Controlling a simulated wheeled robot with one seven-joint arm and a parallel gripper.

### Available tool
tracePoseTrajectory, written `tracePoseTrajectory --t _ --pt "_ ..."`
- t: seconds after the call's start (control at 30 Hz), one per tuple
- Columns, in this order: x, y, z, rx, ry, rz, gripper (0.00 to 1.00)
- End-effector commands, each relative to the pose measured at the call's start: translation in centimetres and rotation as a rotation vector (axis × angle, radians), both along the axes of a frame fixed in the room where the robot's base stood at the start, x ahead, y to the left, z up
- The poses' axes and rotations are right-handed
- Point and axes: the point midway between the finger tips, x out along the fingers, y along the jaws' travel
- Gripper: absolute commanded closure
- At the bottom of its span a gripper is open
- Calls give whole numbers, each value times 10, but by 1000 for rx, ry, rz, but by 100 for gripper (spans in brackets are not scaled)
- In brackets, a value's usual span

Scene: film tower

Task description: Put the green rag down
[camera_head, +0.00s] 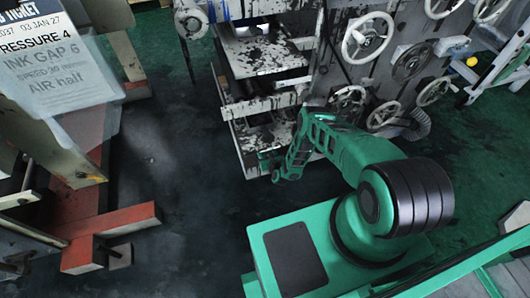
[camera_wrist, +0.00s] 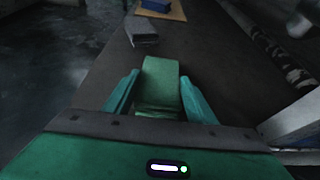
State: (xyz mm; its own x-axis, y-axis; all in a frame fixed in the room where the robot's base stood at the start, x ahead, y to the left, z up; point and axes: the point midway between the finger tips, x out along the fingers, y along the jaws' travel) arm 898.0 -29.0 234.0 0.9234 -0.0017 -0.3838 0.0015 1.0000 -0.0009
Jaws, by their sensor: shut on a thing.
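The green rag (camera_wrist: 160,78) shows in the wrist view as a folded green piece between the two fingers. My gripper (camera_wrist: 158,104) is shut on it. The rag is over a dark brown shelf surface (camera_wrist: 105,65), and I cannot tell whether it touches that surface. In the head view my gripper (camera_head: 268,163) is small and dark, at the lower shelf of the ink-stained machine. The rag cannot be made out there.
A grey block (camera_wrist: 142,34) lies on the shelf ahead of the rag. A blue object (camera_wrist: 155,5) sits on a tan sheet (camera_wrist: 176,12) further back. The ink-stained machine (camera_head: 290,60) has several handwheels.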

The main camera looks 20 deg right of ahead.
Motion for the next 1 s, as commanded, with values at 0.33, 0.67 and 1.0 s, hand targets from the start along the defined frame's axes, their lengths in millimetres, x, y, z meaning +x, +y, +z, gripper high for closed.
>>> tracePoseTrajectory --t 0.33,0.67,1.0 --pt "-1 0 0 -1 2 1 30" --pt "-13 1 5 -1 2 4 30" --pt "-72 2 29 0 4 8 30"
